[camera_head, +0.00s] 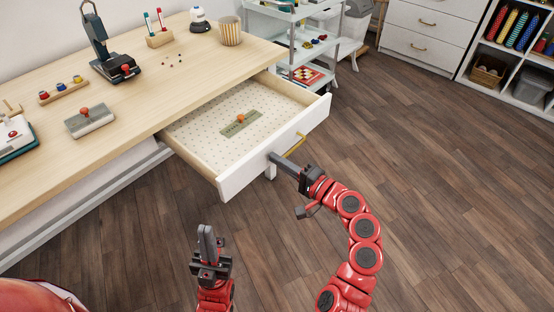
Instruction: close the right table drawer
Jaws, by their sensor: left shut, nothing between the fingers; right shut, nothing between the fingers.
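The right table drawer (232,180) is pulled far out of the wooden table (140,105). It has a white front, a brass handle (295,146) and a dotted lining. A flat greenish piece with an orange knob (240,119) lies inside. My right gripper (273,157) is shut, with its fingertips at the drawer front, left of the handle; I cannot tell whether it touches the front. My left gripper (206,232) is shut and empty, pointing up over the floor, apart from the drawer.
On the tabletop are a press-like tool (113,63), a striped cup (230,31), a pen holder (159,39) and a grey block with an orange knob (89,120). A shelf cart (304,76) stands behind the drawer. The wooden floor (440,190) to the right is clear.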

